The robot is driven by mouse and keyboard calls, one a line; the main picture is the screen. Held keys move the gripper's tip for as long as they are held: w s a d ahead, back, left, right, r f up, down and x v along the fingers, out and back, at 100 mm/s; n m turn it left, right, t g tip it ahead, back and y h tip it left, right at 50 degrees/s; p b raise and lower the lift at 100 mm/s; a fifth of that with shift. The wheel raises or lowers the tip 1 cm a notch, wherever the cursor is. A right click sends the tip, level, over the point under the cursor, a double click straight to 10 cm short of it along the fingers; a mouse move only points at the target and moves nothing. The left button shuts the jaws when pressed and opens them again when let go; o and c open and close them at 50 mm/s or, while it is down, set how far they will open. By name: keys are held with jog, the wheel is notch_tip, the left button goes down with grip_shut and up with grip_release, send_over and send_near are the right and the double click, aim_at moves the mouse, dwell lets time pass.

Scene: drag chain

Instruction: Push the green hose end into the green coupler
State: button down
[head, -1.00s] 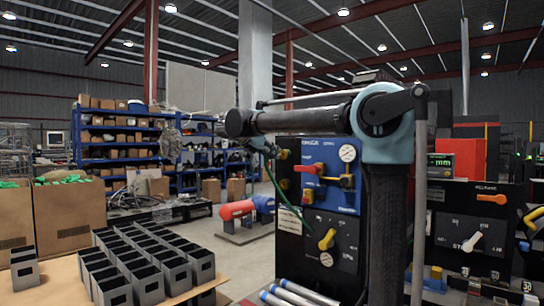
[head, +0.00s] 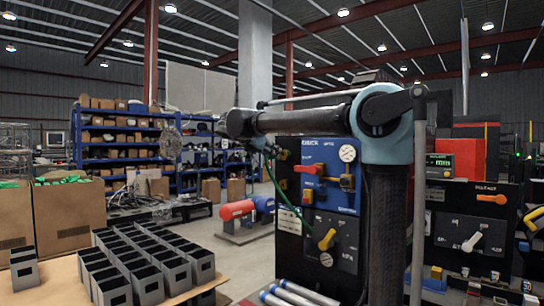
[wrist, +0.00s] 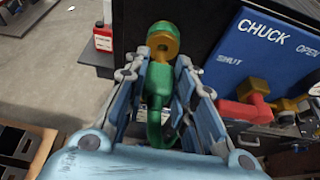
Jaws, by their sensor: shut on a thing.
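In the wrist view, my gripper (wrist: 158,75) is shut on the green hose end (wrist: 157,88), which lies between its two fingers. The brass tip of the hose end points away from me, towards the green coupler (wrist: 164,28) with its brass front ring. The tip and the ring overlap in this view, so I cannot tell whether they touch or how deep the tip is. In the head view, the green hose (head: 290,207) hangs down from my gripper, in front of the panel's left part. My arm hides part of the panel there.
A blue panel marked CHUCK (wrist: 262,45) stands close on the right in the wrist view, with a red and brass valve handle (wrist: 252,104) below. In the head view, a table with grey bins (head: 150,265) is at the lower left, and silver tubes (head: 290,295) lie in front.

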jog(key=shift+w+d, duration=0.9)
jog(key=shift+w, duration=0.2)
dwell(0.3)
jog(key=c, duration=1.2)
grip_release()
jog(key=shift+c, duration=0.2)
jog(key=v, duration=1.1)
jog(key=shift+s+a, duration=0.3)
jog(key=shift+r, duration=0.1)
